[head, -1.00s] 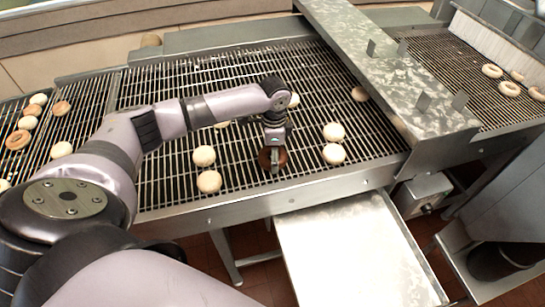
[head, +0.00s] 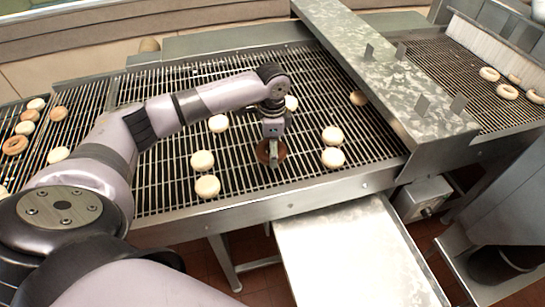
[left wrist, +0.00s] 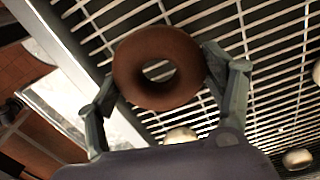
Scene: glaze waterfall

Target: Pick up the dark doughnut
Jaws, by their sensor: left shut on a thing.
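The dark doughnut (head: 264,152) is a brown ring over the wire conveyor, near its front edge. My left gripper (head: 271,155) is shut on it. In the left wrist view the doughnut (left wrist: 157,67) sits between the two fingers (left wrist: 158,82), one on each side, with its hole facing the camera. The gripper partly hides it in the head view. The gap between the doughnut and the wires is hard to judge. My right gripper is not in view.
Pale doughnuts stand on the wire conveyor (head: 240,100), with pairs to the left (head: 207,187) and right (head: 333,157) of the gripper. A metal bridge (head: 385,75) crosses at right. A bare metal tray (head: 350,250) juts out in front.

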